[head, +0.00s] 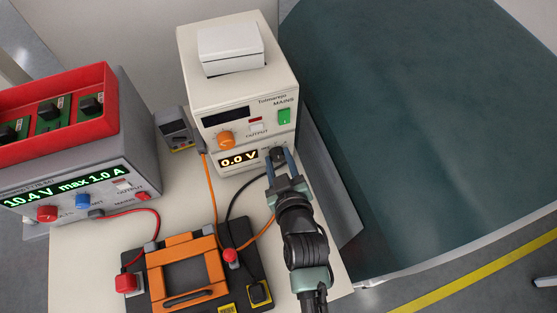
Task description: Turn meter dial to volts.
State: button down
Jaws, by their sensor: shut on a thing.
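The meter is a cream unit (228,170) at the foot of the white instrument, with a lit display (238,160) that reads 0.0 V. Its dark dial (278,152) is on the right of the front face, partly hidden by my fingers. My gripper (279,163) reaches up from the lower right and is shut on the dial, one blue-grey finger on each side. The dial's pointer and markings are too small and covered to read.
The white instrument (222,90) above has an orange knob (225,140) and a green mains switch (284,117). A grey power supply (128,135) bears a red bin (107,78). An orange-framed fixture (208,262) with cables lies left of my arm. A small grey handheld device (174,124) stands behind.

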jog(key=shift+d+m+b, duration=0.1)
jog(key=shift+m+b, duration=0.25)
jog(key=shift+m, duration=0.05)
dwell(0.4)
jog(key=shift+c, duration=2.2)
grip_release()
jog(key=b+v, duration=0.1)
jog(key=v, duration=1.2)
jog(key=shift+w+d, duration=0.15)
jog(key=shift+d, duration=0.05)
jog(key=shift+r, duration=0.15)
